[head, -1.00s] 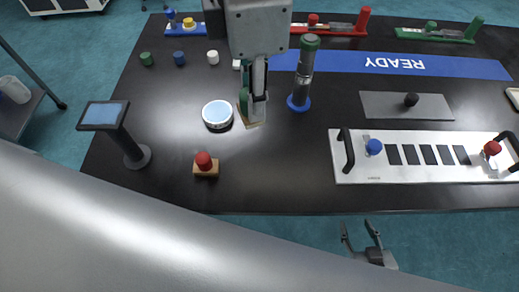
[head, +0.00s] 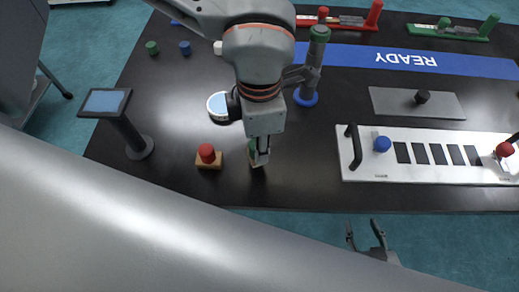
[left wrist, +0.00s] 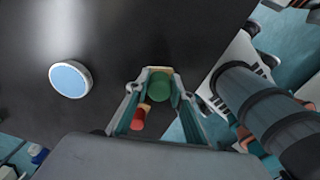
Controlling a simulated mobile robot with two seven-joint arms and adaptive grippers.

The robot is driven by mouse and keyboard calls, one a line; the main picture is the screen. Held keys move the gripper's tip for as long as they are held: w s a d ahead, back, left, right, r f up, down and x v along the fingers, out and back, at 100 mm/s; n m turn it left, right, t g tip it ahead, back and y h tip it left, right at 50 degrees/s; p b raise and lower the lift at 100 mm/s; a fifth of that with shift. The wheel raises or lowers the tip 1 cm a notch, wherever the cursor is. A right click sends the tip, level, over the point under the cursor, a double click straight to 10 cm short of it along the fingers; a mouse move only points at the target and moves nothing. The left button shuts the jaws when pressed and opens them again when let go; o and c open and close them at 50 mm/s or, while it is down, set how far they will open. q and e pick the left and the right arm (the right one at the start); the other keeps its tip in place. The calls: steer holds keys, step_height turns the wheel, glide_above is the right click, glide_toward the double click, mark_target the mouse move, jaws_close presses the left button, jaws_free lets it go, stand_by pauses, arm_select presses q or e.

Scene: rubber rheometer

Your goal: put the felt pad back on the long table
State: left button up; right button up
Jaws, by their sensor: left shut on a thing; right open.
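My left gripper (head: 261,157) reaches down over the front part of the long black table (head: 310,185). It is shut on a green-knobbed piece with a tan base, which I take for the felt pad (head: 252,148). The fingers hide part of it in the head view. In the left wrist view its round green knob (left wrist: 158,86) sits between the two fingers (left wrist: 152,98). The pad is just right of the red-knobbed tan block (head: 207,156). I cannot tell whether its base touches the table. My right gripper (head: 370,242) is open and empty, below the table's front edge.
A white disc with a pale blue top (head: 217,105) lies behind the gripper. A small screen on a stand (head: 118,115) is at the left. A tall green-topped cylinder (head: 314,65) and a white handled plate (head: 430,170) stand to the right.

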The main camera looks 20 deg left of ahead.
arm_select(q)
steer(key=shift+f, duration=1.55)
steer(key=shift+f, duration=0.2)
steer(key=o, duration=0.9)
steer(key=shift+o, duration=0.2)
step_height(320, 180, up, 12)
steer(key=shift+r+p, duration=0.2)
steer(key=shift+p, duration=0.25)
